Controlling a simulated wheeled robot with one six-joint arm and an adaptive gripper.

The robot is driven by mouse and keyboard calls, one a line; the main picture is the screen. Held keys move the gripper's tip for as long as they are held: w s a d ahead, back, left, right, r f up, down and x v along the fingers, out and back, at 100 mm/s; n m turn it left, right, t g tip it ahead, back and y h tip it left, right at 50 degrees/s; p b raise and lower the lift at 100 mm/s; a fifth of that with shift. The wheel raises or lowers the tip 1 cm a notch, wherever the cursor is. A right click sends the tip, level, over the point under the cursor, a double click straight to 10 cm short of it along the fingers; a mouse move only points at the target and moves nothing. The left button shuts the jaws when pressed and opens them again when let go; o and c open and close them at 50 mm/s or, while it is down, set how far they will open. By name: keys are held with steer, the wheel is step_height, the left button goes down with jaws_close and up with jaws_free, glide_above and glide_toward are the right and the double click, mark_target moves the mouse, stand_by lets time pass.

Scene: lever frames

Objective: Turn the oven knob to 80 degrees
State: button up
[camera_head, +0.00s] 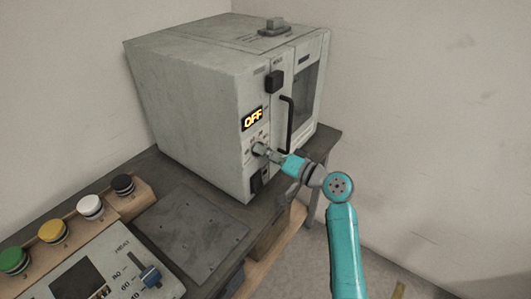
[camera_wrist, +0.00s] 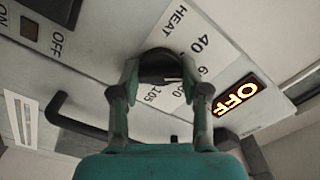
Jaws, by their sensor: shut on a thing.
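The oven (camera_head: 200,95) is a grey box on the bench, and its small display (camera_head: 252,118) reads OFF in orange. The dark round knob (camera_wrist: 158,62) sits on the front panel, below the display in the head view. My gripper (camera_head: 268,153) is at the knob, its fingers on either side of it and shut on it. In the wrist view my gripper (camera_wrist: 160,75) covers part of the dial. The HEAT label, 40 and 105 can be read around the knob; other numbers are partly hidden. The knob's pointer is not clear.
A black door handle (camera_head: 288,125) stands out to the right of the knob. A dark switch (camera_head: 257,184) is below it. A control box (camera_head: 100,270) with a blue lever (camera_head: 150,275) and several coloured buttons stand at the lower left. A flat grey plate (camera_head: 190,228) lies on the bench.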

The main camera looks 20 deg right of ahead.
steer(key=m, duration=1.1)
steer(key=shift+m, duration=0.4)
stand_by(0.3)
steer(key=o, duration=1.1)
steer(key=shift+o, duration=0.2)
steer(key=shift+d, duration=0.1)
steer(key=v, duration=1.2)
steer(key=shift+f, duration=0.1)
